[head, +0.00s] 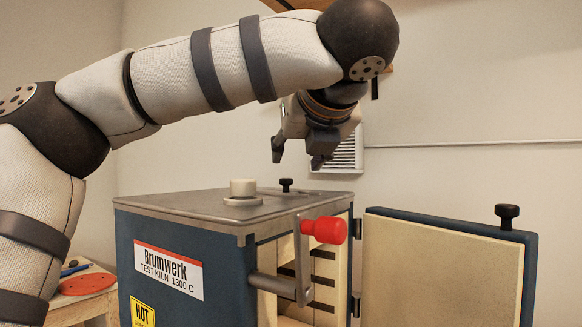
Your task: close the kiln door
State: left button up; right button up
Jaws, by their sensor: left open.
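The blue kiln (190,262) with a grey top stands at the centre, labelled Brumwerk. Its door (440,270) stands open to the right, pale lining facing me, with a black knob (507,215) on its top edge near the free end. A grey lever with a red grip (325,230) sits at the kiln's open side, partly in front of the opening. My left gripper (297,160) is open and empty, pointing down. It appears above and behind the kiln top, apart from kiln and door. My right gripper is not in view.
A pale round plug (243,190) and a small black knob (286,184) stick up from the kiln top. A wooden table (83,308) with a red disc (87,284) is at the lower left. A vent (343,153) is on the wall behind.

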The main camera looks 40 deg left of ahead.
aim_at(420, 270)
jog(key=k, duration=1.5)
